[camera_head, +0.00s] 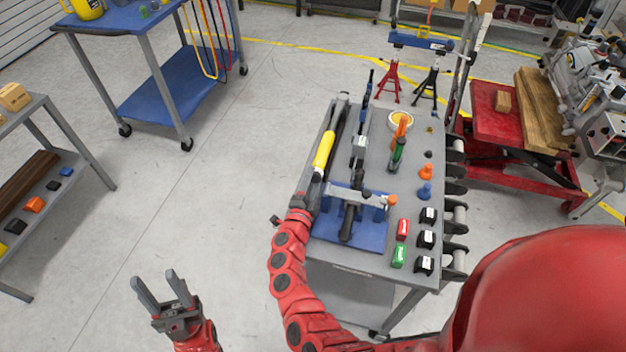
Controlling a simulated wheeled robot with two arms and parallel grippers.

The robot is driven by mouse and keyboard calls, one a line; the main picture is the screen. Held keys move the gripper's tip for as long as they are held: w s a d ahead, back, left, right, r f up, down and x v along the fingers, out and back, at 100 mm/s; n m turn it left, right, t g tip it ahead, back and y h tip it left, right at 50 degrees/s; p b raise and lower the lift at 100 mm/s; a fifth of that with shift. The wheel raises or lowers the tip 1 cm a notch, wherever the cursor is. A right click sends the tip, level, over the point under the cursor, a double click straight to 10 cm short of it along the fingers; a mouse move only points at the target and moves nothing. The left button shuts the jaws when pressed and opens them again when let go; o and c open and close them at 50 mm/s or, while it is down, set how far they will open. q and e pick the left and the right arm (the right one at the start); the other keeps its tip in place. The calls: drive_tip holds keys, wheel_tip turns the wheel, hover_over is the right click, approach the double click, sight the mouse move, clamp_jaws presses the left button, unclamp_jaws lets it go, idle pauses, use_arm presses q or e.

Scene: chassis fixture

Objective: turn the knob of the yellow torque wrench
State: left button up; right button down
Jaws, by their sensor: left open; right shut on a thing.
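The yellow torque wrench (323,152) lies along the left edge of the grey cart top, with its dark shaft pointing to the far end. My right gripper (313,185) is at the near end of the wrench and is shut on it. The wrist and fingers cover that end, so the knob cannot be made out. My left gripper (158,292) is open and empty over the floor, lower left, well apart from the cart.
The cart top (378,178) holds a blue fixture (368,232) beside my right wrist, a green-handled tool (398,155), and several small coloured and black blocks. A blue trolley (165,95) stands far left. The floor between is clear.

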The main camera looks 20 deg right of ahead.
drive_tip(key=c, duration=0.5)
unclamp_jaws()
drive_tip(key=b+v, duration=0.3)
drive_tip(key=v, duration=1.3)
drive_tip(key=shift+a+f, duration=0.1)
drive_tip(key=shift+a, duration=0.05)
drive_tip(key=shift+s+a, duration=0.3)
drive_tip(key=shift+s, duration=0.25)
